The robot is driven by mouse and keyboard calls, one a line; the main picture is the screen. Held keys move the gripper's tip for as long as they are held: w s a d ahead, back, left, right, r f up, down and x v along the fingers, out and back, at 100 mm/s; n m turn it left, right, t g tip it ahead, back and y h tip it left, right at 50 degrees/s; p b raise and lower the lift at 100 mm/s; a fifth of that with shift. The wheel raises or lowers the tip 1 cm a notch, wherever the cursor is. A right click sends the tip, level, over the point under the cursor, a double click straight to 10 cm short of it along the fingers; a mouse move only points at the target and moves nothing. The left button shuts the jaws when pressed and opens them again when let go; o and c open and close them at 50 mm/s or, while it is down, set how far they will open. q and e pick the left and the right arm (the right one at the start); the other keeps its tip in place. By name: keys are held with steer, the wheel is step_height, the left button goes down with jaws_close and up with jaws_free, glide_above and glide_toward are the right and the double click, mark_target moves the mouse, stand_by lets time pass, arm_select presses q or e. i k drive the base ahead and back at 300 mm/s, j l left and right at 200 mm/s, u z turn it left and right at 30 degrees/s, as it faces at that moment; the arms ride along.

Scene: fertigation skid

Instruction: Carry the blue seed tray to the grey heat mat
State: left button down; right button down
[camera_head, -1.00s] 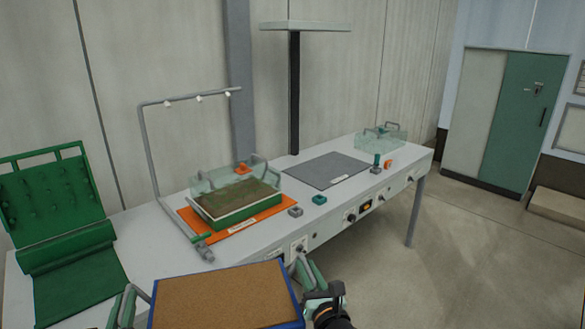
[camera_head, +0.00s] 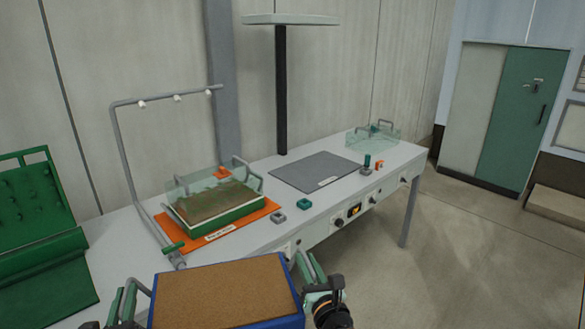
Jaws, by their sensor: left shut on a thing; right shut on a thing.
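The blue seed tray (camera_head: 276,322) is filled with brown soil and is at the bottom of the head view, in front of the bench. My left gripper (camera_head: 134,292) is shut at the tray's left side, on a grey handle. My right gripper (camera_head: 303,266) is shut at its right side; its fingertips are partly hidden behind the tray. The tray looks about level. The grey heat mat (camera_head: 312,170) lies flat on the bench beyond, with a small white label at its front edge. Nothing stands on it.
An orange mat (camera_head: 190,241) holds a green tray (camera_head: 228,215) under a clear cover, beside a grey pipe frame (camera_head: 125,150). A lamp post (camera_head: 281,90) stands behind the heat mat. Another clear cover (camera_head: 372,137) is at the far right. Small teal and grey blocks lie near the front edge.

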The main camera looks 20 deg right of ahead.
mark_target(317, 168)
steer(key=i+l, duration=0.25)
steer(key=l, duration=0.15)
steer(key=i+l, duration=0.25)
steer(key=l, duration=0.15)
steer(key=i+l+u, duration=0.1)
steer(key=i+l, duration=0.35)
steer(key=l, duration=0.3)
steer(key=i+l+u, duration=0.1)
steer(key=i+l, duration=0.15)
steer(key=l, duration=0.2)
steer(key=i+l, duration=0.2)
steer(key=l, duration=0.2)
steer(key=i+l+u, duration=0.1)
steer(key=l, duration=0.3)
steer(key=i+l+u, duration=0.1)
steer(key=i+l, duration=0.25)
